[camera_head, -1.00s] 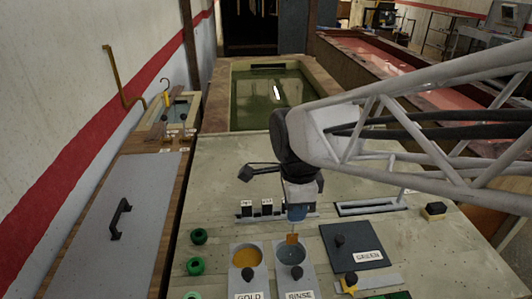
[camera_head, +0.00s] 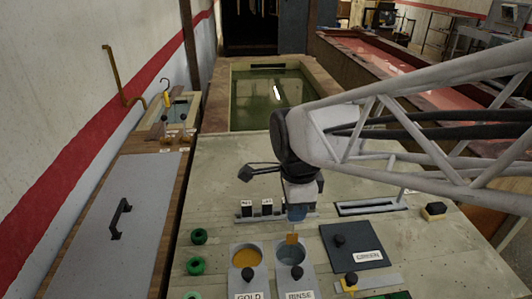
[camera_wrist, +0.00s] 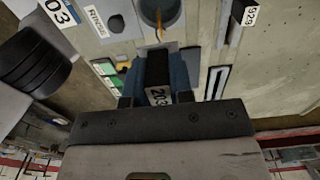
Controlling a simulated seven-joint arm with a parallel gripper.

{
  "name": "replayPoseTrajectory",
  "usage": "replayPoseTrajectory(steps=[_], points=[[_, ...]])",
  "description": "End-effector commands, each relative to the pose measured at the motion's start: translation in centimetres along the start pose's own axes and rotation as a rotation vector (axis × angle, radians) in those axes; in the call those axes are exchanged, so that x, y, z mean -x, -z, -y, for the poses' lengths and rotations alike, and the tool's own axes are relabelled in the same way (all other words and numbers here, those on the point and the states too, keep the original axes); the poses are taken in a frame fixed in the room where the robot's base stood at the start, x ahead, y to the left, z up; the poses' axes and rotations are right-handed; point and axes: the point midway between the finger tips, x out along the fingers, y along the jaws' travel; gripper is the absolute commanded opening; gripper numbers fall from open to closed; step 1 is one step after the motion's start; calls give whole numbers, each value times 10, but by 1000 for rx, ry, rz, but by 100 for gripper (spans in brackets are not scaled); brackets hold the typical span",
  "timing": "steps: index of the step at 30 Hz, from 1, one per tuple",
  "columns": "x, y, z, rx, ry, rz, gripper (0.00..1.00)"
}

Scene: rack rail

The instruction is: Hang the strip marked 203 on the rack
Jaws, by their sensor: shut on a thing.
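My gripper (camera_head: 297,212) is shut on a dark block whose white label reads 203 (camera_wrist: 158,96). In the wrist view the block sits between the blue fingers. An orange-gold strip end (camera_head: 292,238) hangs below the gripper at the back rim of the RINSE cup (camera_head: 291,253). I cannot tell whether its tip is inside the cup. A low rack-like holder (camera_head: 240,217) with several dark, white-labelled blocks stands behind, partly hidden by my gripper. A long slotted frame (camera_head: 372,208) lies to the right.
The GOLD cup (camera_head: 247,257) with yellow liquid stands left of RINSE. A dark GREEN plate with a knob (camera_head: 354,246) is on the right. Green rings (camera_head: 199,236) lie at left. A green tank (camera_head: 267,96) is at the back. Bare tabletop lies left of the holder.

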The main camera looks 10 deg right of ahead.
Motion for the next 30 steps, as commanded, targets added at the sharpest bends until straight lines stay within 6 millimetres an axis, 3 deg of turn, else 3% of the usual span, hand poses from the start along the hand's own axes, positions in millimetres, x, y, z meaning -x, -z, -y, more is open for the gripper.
replayPoseTrajectory(steps=[11, 17, 30], points=[[0, 0, 1, 0, 0, 0, 4], [1, 5, 13, -1, -1, 0, 4], [2, 36, 79, -3, -2, 0, 4]])
